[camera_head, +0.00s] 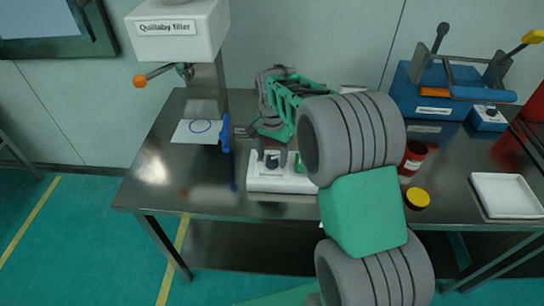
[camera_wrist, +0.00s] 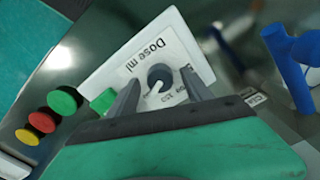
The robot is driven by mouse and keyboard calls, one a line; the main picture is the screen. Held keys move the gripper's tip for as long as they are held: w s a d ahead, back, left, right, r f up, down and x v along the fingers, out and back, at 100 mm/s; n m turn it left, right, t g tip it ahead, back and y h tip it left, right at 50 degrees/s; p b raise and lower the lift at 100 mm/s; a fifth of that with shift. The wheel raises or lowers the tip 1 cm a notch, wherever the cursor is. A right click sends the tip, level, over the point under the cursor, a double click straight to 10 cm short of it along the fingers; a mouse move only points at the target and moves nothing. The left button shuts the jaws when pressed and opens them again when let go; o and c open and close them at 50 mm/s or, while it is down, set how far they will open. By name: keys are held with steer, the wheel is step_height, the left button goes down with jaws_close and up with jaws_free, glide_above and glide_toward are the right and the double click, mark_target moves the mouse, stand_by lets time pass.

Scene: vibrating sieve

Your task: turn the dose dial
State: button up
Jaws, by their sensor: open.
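The dose dial (camera_wrist: 158,76) is a dark round knob with a pale pointer mark. It sits on a white panel (camera_wrist: 108,72) labelled "Dose ml", with smaller scale marks partly hidden by my fingers. In the head view the dial (camera_head: 271,162) stands on the white box (camera_head: 265,184) on the steel table. My gripper (camera_wrist: 158,88) is open, with one finger on either side of the dial in the wrist view. I cannot tell whether the fingers touch it.
The Quillaby filler (camera_head: 180,28) stands at the back left, above a white sheet with a blue circle (camera_head: 200,127). A blue tool (camera_head: 225,133) is left of the box. The blue machine (camera_head: 450,92), a red jar (camera_head: 414,155) and a white tray (camera_head: 510,193) are on the right.

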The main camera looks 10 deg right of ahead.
mark_target(272, 159)
step_height(272, 159, up, 8)
steer(key=shift+f+b, duration=0.25)
steer(key=shift+b, duration=0.05)
steer(key=s+n+t, duration=0.3)
steer(key=s+n, duration=0.5)
steer(key=s, duration=1.2)
steer(key=shift+s+a+f, duration=0.15)
steer(key=shift+a, duration=0.05)
